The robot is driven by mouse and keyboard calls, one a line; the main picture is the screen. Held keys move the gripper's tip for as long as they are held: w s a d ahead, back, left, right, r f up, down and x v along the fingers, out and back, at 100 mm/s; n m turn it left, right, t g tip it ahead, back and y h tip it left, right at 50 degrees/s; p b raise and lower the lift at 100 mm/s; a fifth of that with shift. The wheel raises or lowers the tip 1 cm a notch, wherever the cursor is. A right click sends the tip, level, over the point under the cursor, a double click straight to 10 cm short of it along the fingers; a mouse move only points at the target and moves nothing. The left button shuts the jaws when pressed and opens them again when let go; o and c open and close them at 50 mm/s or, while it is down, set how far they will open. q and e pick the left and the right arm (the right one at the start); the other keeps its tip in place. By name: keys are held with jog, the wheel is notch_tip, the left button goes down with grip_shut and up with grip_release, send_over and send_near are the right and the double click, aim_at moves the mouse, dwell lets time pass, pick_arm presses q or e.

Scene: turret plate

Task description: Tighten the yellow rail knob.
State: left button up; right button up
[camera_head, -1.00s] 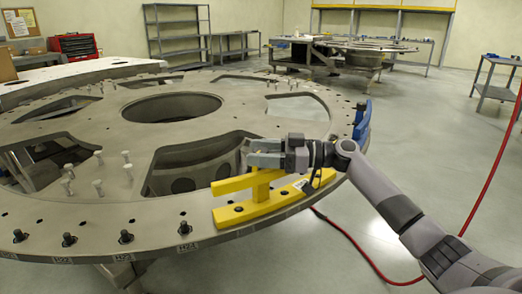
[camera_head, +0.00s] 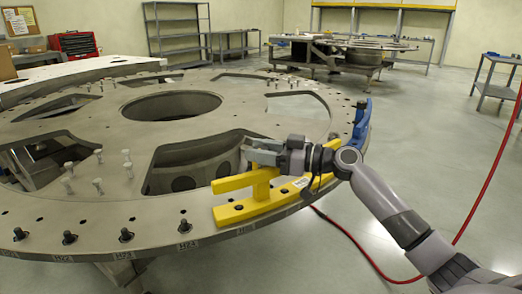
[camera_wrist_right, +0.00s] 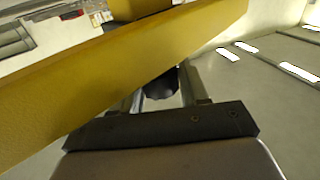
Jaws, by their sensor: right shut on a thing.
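The yellow rail (camera_head: 232,184) is fixed near the front right rim of the large grey turret plate (camera_head: 90,215). In the right wrist view, the yellow bar (camera_wrist_right: 110,75) crosses the picture diagonally and hides part of the fingers. A dark, ridged knob (camera_wrist_right: 162,86) shows beyond the bar, between the two fingers. My right gripper (camera_head: 250,150) is at the top of the rail, and in the wrist view (camera_wrist_right: 165,90) its fingers are shut on the dark knob. The fingertips are partly hidden. My left gripper is not in view.
A blue rail (camera_head: 361,125) sits on the plate's right rim. Several upright bolts (camera_head: 128,168) stand on the plate. A red cable (camera_head: 490,180) hangs at the right and runs over the floor.

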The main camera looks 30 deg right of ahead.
jog(key=shift+r+m+t+h+p, duration=0.15)
jog(key=shift+m+t+h+p, duration=0.35)
jog(key=shift+m+h+p, duration=0.15)
jog(key=shift+m+t+h+p, duration=0.25)
jog(key=shift+t+h+p, duration=0.05)
jog(key=shift+h+p, duration=0.45)
jog(key=shift+p, duration=0.05)
jog(key=shift+m+t+h+p, duration=0.5)
jog(key=shift+m+h+p, duration=0.35)
jog(key=shift+p, duration=0.3)
jog(key=o, duration=0.9)
jog(key=shift+o, duration=0.2)
